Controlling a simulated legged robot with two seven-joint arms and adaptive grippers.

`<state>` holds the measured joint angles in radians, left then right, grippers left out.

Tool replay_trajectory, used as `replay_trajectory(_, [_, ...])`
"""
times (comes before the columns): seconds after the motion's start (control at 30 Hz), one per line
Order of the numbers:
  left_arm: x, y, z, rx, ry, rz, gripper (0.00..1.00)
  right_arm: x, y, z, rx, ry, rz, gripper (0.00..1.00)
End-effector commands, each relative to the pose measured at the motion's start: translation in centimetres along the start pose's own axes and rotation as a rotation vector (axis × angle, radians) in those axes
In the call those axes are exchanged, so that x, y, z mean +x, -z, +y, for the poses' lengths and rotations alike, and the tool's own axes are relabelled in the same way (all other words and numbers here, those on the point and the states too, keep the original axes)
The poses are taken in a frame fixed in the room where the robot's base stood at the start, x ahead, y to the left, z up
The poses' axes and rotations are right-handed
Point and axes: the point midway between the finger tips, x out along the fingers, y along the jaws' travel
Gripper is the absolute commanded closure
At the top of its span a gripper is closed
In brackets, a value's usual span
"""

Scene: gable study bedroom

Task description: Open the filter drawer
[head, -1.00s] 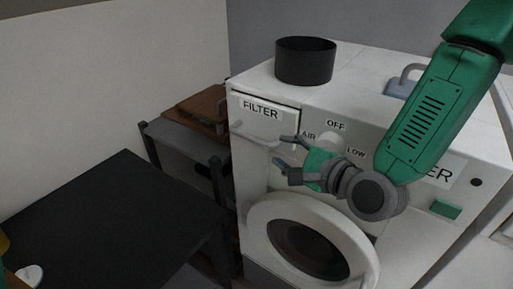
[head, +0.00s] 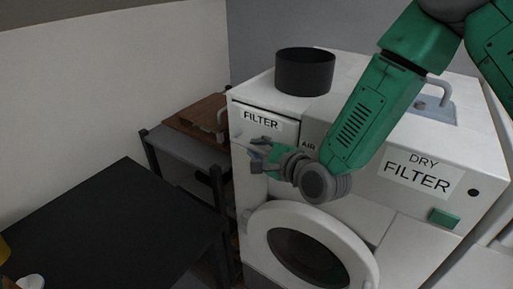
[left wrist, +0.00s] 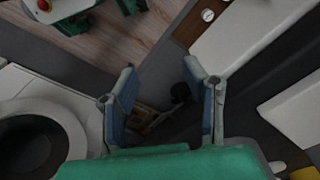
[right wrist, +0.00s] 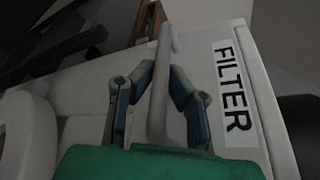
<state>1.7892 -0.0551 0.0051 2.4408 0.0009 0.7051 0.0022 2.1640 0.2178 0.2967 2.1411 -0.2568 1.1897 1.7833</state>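The filter drawer (head: 286,133) is the white panel with the FILTER label at the upper left of the white machine, and it looks shut or nearly so. Its pale bar handle (right wrist: 160,105) runs between the fingers of my right gripper (right wrist: 161,68) in the right wrist view. These fingers are drawn in close on both sides of the bar and appear to touch it. In the head view the right gripper (head: 252,153) is in front of the drawer and hides part of it. My left gripper (left wrist: 160,68) is open and empty; it is outside the head view.
A black pot (head: 304,73) stands on the machine's top. The round door (head: 345,245) is below the drawer. A black table (head: 110,220) and a grey stand with a brown box (head: 196,112) are to the left. The DRY FILTER panel (head: 417,175) is right.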

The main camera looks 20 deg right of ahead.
Motion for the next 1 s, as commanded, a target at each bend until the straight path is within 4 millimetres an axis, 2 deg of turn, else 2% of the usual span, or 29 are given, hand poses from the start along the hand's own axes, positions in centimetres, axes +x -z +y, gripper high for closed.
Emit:
replay_trajectory(0.3, [0.0,0.0,0.0,-0.001,0.000,0.000,0.60,0.0,-0.4,-0.4,0.000,0.011,-0.009,0.98])
replay_trajectory(0.4, [0.0,0.0,0.0,-0.001,0.000,0.000,0.60,0.0,-0.3,-0.5,0.001,0.014,-0.010,0.67])
replay_trajectory(0.73, [-0.1,0.0,0.0,-0.001,0.000,0.000,0.60,-0.5,-0.4,-0.5,0.001,0.014,-0.010,0.67])
replay_trajectory(1.0, [-0.5,0.0,0.0,-0.001,0.000,0.000,0.60,-2.4,-0.3,-0.5,0.001,0.012,-0.009,0.67])
